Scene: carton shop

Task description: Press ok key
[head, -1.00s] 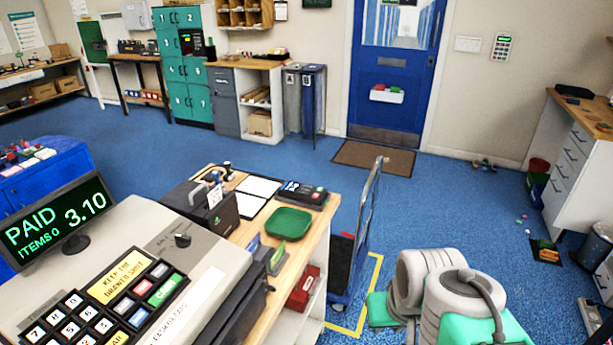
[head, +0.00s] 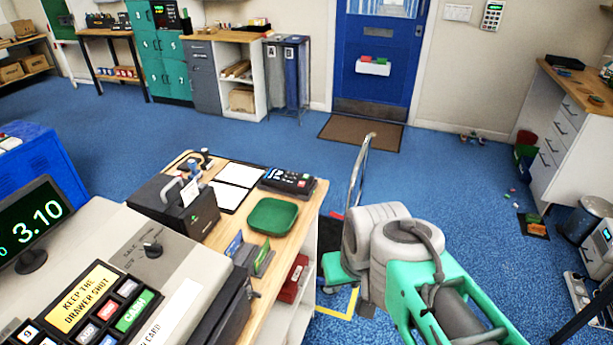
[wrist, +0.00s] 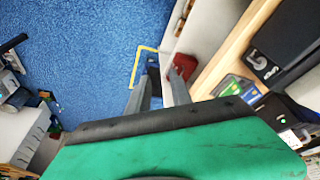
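No key can be read as "ok" at this size. A dark card terminal (head: 287,181) with small keys lies at the back right of the wooden counter. A keypad (head: 492,14) hangs on the wall right of the blue door. My gripper (wrist: 161,80) shows in the wrist view with two grey fingers apart and nothing between them, above the floor beside the counter.
A green tray (head: 273,216) and a black box-shaped device (head: 175,209) stand on the wooden counter (head: 225,172). A red box (head: 293,279) sits on a shelf below; it also shows in the wrist view (wrist: 179,64). A trolley handle (head: 362,170) rises beside the counter.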

